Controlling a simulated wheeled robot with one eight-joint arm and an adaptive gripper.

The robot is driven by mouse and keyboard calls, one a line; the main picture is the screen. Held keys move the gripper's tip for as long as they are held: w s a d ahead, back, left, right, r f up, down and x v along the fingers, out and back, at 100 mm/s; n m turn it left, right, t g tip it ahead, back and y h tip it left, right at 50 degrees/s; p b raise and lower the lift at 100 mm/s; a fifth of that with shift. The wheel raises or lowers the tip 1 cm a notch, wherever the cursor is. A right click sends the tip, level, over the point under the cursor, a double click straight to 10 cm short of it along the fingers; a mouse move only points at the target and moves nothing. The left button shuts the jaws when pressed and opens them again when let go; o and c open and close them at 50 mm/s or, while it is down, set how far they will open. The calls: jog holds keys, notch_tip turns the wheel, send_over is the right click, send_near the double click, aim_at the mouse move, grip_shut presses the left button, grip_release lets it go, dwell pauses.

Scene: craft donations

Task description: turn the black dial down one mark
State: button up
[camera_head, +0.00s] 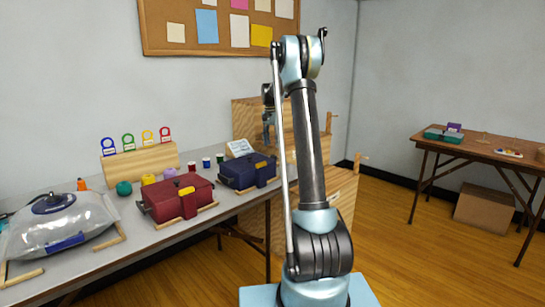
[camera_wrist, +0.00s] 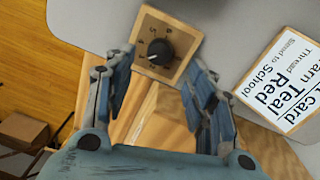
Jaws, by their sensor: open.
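The black dial (camera_wrist: 160,51) sits on a square wooden plate (camera_wrist: 183,36) with numbers around it, in the wrist view. Its white pointer mark points to the lower left of the picture; the number it meets is too small to read surely. My gripper (camera_wrist: 158,78) is open, with one finger on each side below the dial and nothing between them. The fingers look apart from the dial. In the head view my gripper (camera_head: 268,128) hangs over the far end of the long table. I cannot make out the dial in that view.
A printed card (camera_wrist: 288,78) lies right of the dial; it shows in the head view too (camera_head: 240,147). A blue case (camera_head: 245,172), a red case (camera_head: 176,200) and a clear bag (camera_head: 62,228) stand along the table. A second table (camera_head: 478,150) stands at right.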

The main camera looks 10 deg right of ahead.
aim_at(273, 157)
jog(key=f, duration=0.6)
jog(key=shift+s+d+f, duration=0.15)
jog(key=shift+d+f, duration=0.05)
jog(key=shift+f, duration=0.1)
jog(key=c, duration=1.1)
